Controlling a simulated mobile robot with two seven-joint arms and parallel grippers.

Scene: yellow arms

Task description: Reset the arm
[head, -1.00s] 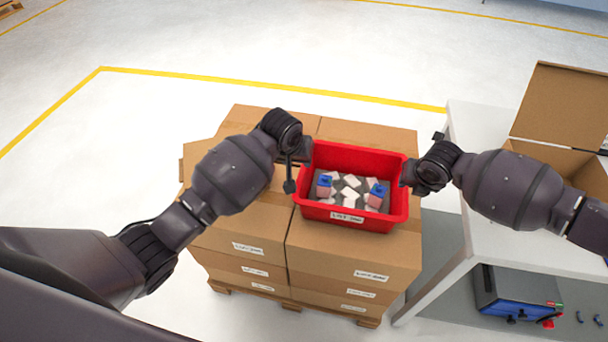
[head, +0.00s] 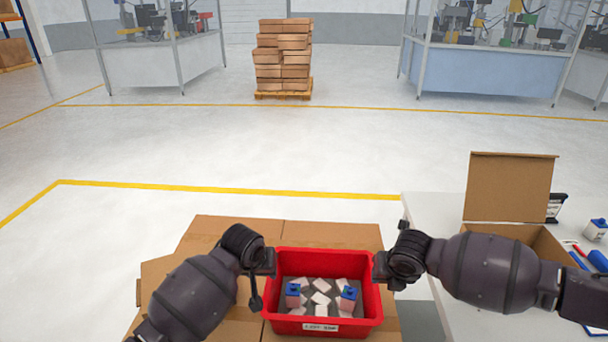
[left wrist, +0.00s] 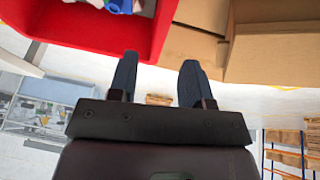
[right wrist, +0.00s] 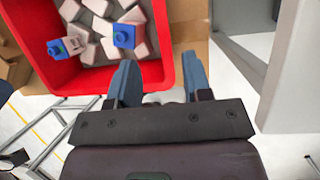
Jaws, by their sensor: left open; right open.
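My left gripper (left wrist: 155,80) is open and empty in the left wrist view, close to the wall of the red bin. In the head view my left arm (head: 195,295) ends at the bin's left side. My right gripper (right wrist: 162,80) is open and empty in the right wrist view, just outside the bin's rim. In the head view my right arm (head: 490,270) ends at the bin's right side. The fingertips are hard to see in the head view.
The red bin (head: 325,260) holds several white pieces and two blue-topped items (head: 293,290), and stands on stacked cardboard boxes (head: 210,235). A white table (head: 430,215) with an open carton (head: 508,190) is at right. Open floor lies beyond.

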